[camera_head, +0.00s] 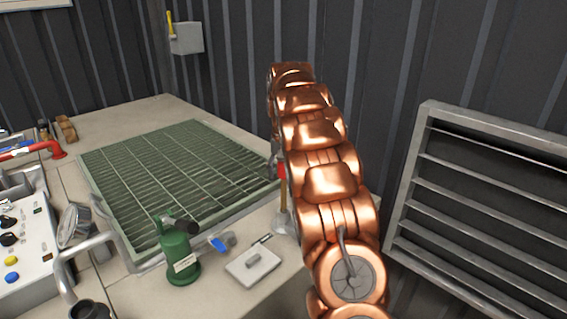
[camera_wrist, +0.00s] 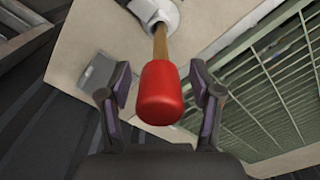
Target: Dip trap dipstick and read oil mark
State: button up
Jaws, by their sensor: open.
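A stick with a red grip (camera_wrist: 158,95) and a wooden shaft (camera_wrist: 160,42), which looks like the dipstick, stands in a pale round base (camera_wrist: 160,10). In the head view its red top (camera_head: 282,168) and shaft (camera_head: 283,198) show beside my copper arm. My gripper (camera_wrist: 159,75) is open, with one finger on each side of the red grip and visible gaps. A green vessel (camera_head: 182,262) with a dark spout and a white label stands on the bench; it may be the trap. A blue-handled valve (camera_head: 218,244) is beside it.
A flat pale plate (camera_head: 253,264) with a small knob lies near the bench's front edge. A green grating (camera_head: 180,165) fills the bench middle. A control box (camera_head: 20,245) and pipes crowd the left. A louvred panel (camera_head: 480,200) stands at right.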

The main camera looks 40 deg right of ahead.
notch_tip(320, 180, down, 4)
notch_tip(320, 180, up, 15)
jog(key=p, duration=0.7)
jog(key=shift+d+f, duration=0.1)
jog(key=shift+f, duration=0.05)
jog(key=shift+w+r+b, duration=0.1)
jog(key=shift+r+b, duration=0.25)
jog(key=shift+r, duration=0.4)
notch_tip(320, 180, up, 6)
jog(key=p, duration=0.4)
jog(key=s+a+f+n+b, duration=0.2)
jog(key=s+a+f, duration=0.3)
jog(key=s+a, duration=0.6)
jog(key=s+a+f+n+g+b, duration=0.1)
jog(key=s+a+f+b, duration=0.3)
jog(key=s+a, duration=0.8)
jog(key=shift+s+f+n+b, duration=0.35)
jog(key=shift+n+b, duration=0.15)
jog(key=shift+n, duration=0.1)
